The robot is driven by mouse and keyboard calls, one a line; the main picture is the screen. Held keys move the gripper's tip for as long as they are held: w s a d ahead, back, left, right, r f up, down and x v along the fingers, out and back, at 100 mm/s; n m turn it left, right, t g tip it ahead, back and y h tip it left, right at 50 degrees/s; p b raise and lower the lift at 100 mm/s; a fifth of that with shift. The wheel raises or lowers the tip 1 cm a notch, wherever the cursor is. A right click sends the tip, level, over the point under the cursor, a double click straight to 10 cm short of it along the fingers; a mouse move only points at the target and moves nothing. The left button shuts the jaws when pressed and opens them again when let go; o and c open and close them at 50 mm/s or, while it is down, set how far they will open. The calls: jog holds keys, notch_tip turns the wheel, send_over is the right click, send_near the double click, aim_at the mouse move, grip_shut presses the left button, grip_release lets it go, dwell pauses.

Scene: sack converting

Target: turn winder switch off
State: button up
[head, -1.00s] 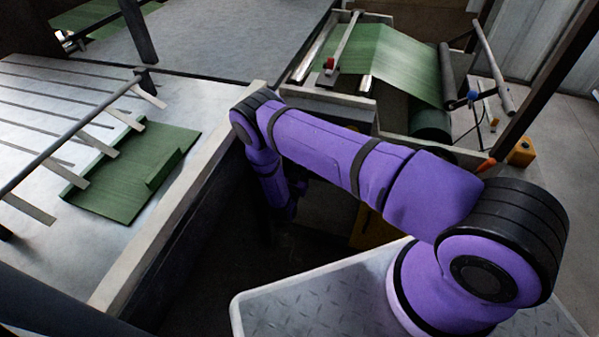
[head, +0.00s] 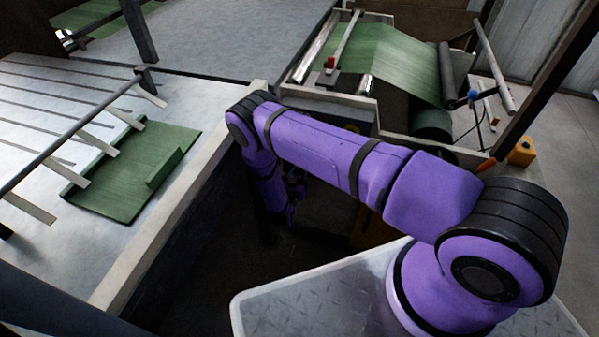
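The winder (head: 385,55) stands at the upper right, with green sheet running over it to a dark green roll (head: 431,122). I cannot make out its switch for certain. A small yellowish spot (head: 352,128) shows on the winder's shadowed near side, just above my arm; it is too small to identify. My gripper (head: 297,185) hangs low in the dark gap in front of the winder's near side, beyond my purple arm. It is small, shaded and partly hidden, so its fingers and any contact cannot be made out.
A slatted table (head: 60,115) with a folded green sack piece (head: 135,170) and a bar across it stands at the left. Its edge borders the dark gap. A red block (head: 330,63) sits on the winder's bar. A yellow box (head: 522,152) stands on the floor at right.

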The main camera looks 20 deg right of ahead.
jog(key=v, duration=0.9)
dwell(0.3)
